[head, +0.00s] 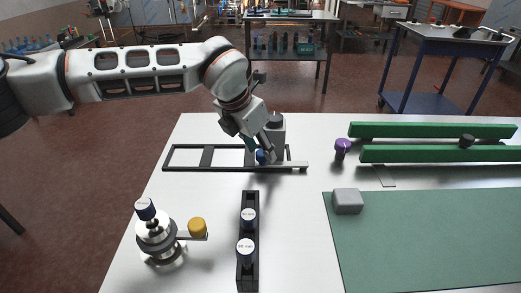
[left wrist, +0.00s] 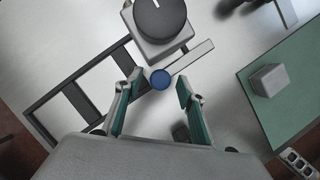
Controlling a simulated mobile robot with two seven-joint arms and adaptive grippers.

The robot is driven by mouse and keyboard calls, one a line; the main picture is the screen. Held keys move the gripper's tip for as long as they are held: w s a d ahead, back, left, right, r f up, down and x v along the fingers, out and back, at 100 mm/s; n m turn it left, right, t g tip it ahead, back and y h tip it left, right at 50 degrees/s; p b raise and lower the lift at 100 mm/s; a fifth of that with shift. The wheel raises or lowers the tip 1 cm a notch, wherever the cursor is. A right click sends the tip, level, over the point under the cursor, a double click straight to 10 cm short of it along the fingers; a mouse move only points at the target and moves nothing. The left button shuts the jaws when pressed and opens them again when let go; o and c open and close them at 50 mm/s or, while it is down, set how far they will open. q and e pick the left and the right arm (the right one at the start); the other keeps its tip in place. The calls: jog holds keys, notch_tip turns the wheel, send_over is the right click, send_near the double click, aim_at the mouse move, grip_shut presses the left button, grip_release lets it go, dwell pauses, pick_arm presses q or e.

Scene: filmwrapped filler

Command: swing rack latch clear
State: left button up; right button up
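The rack (head: 205,158) is a low dark frame with open slots at the far left of the white table; part of it shows in the left wrist view (left wrist: 75,95). A pale flat bar, the latch (head: 292,166), lies at its right end with a blue knob (head: 261,157) on it. In the left wrist view the bar (left wrist: 195,58) runs up to the right from the blue knob (left wrist: 160,79). My left gripper (left wrist: 159,84) is open, pointing down, with a finger on each side of the knob and gaps showing. My right gripper is not in view.
A grey box with a black dial (left wrist: 160,18) stands close behind the knob.

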pick_arm(q)
jog(key=shift+f, duration=0.2)
grip_shut()
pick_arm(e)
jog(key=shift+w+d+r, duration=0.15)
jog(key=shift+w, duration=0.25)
pick_arm(q)
jog(key=shift+s, duration=0.1)
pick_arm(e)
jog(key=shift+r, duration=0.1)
